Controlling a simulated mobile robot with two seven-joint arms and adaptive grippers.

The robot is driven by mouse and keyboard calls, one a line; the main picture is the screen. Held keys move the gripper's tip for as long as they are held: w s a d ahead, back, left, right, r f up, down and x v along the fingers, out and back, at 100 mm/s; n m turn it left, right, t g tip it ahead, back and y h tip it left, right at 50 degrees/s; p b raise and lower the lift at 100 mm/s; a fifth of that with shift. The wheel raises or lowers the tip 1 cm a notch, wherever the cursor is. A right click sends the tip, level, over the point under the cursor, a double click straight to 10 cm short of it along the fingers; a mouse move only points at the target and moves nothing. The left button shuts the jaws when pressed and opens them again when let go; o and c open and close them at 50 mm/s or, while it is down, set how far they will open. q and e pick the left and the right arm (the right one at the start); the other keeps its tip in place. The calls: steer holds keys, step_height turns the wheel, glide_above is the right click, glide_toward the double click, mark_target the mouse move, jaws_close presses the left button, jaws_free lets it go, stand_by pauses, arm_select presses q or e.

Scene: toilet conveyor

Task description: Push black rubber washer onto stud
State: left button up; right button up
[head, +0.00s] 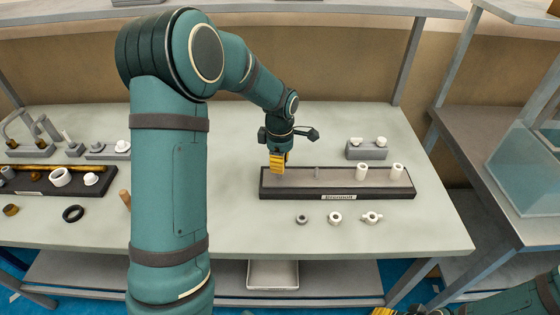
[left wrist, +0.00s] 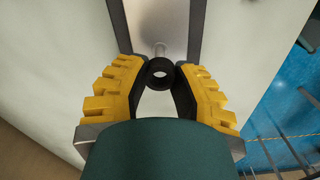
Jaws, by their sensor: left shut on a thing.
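My left gripper (head: 277,165) points down over the left end of the dark tray (head: 340,194). In the left wrist view its yellow-padded fingers (left wrist: 160,82) are shut on a black rubber washer (left wrist: 160,66), a short ring with an open hole. A pale stud (left wrist: 160,48) shows just beyond the washer; I cannot tell whether this stud lies within the ring's line. In the head view the fingers hide the washer. My right gripper (head: 384,312) barely shows at the bottom edge.
Two white cylinders (head: 361,172) (head: 397,171) stand at the tray's right. In front lie a grey ring (head: 302,219), a white ring (head: 335,218) and a white winged nut (head: 371,218). A grey block (head: 366,151) stands behind. A black ring (head: 73,214) lies at left.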

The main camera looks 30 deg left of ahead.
mark_target(280, 177)
arm_select(q)
steer(key=shift+f+b, duration=1.3)
steer(key=shift+f, duration=0.95)
stand_by(0.3)
steer(key=o, duration=0.8)
step_height(280, 177, up, 12)
steer(key=shift+r, duration=0.1)
stand_by(0.4)
